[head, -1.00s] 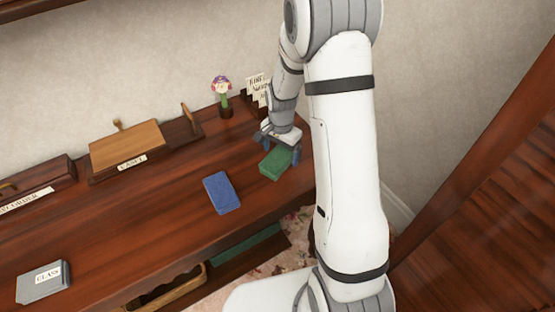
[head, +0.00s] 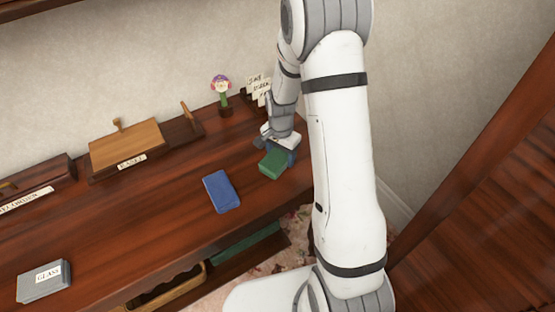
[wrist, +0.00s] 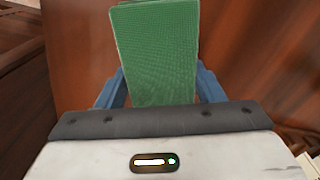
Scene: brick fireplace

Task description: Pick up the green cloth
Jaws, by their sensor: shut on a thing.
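The green cloth (head: 273,163) is a folded, block-like piece at the right end of the wooden desk. It also shows in the wrist view (wrist: 155,50), reaching out from between the blue fingers. My gripper (head: 276,147) is shut on the near end of the cloth, with one finger on each side of it (wrist: 158,88). I cannot tell for sure whether the cloth is clear of the desk top or still touching it.
A blue folded cloth (head: 221,191) lies left of the green one. A grey block labelled GLASS (head: 44,281) lies at the front left. Along the back stand a wooden box (head: 126,146), a flower figure (head: 222,96) and cards (head: 258,88). Bare desk lies between them.

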